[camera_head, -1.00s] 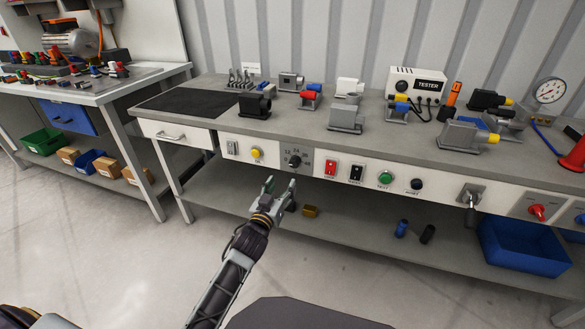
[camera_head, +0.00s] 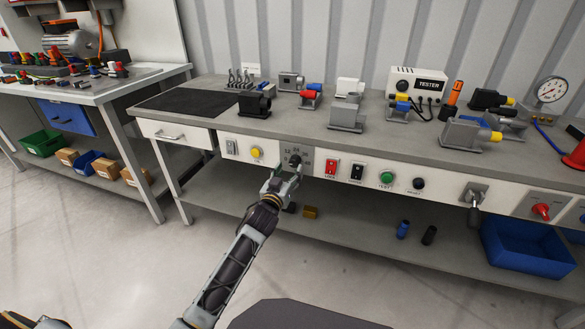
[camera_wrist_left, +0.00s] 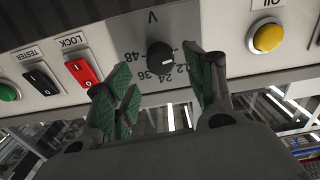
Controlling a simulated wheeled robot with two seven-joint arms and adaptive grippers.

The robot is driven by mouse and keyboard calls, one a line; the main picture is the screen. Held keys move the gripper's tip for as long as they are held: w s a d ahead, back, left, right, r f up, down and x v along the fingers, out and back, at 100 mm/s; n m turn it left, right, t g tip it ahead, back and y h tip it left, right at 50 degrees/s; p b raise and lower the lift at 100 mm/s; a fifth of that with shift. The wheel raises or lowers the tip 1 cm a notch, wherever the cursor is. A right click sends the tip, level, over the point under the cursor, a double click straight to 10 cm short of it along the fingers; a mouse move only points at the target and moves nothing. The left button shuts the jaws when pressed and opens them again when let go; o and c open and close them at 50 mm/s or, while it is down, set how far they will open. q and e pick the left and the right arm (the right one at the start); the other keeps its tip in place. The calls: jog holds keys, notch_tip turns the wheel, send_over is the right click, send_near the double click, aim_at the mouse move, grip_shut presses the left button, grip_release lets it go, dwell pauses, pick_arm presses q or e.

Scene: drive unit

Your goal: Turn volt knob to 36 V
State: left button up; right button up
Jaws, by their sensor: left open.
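The volt knob (camera_head: 295,160) is a round black knob on the bench's white front panel. In the left wrist view the knob (camera_wrist_left: 160,57) sits under a "V" mark, with 12, 24, 36 and 48 printed around it. I cannot tell surely which number its pointer faces. My left gripper (camera_head: 284,176) is just in front of and slightly below the knob. In the wrist view its green-padded fingers (camera_wrist_left: 163,84) are open, spread on either side below the knob, with nothing between them. My right gripper is not in view.
A yellow button (camera_head: 257,152) is left of the knob. A red LOCK switch (camera_head: 331,168), a black TESTER switch (camera_head: 357,171) and a green button (camera_head: 387,177) are to its right. The lower shelf holds a small yellow block (camera_head: 311,212). The bench top carries several parts and a tester box.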

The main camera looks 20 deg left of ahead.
aim_at(293, 164)
pick_arm(q)
jog(key=shift+w, duration=0.7)
jog(key=shift+w+b, duration=0.5)
jog(key=shift+w, duration=1.05)
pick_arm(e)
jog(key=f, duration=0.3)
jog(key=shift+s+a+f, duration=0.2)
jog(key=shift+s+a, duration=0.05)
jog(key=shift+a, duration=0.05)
pick_arm(q)
jog(key=shift+c, duration=0.2)
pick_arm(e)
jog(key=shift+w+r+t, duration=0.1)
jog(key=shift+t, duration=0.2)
pick_arm(q)
jog(key=c, duration=1)
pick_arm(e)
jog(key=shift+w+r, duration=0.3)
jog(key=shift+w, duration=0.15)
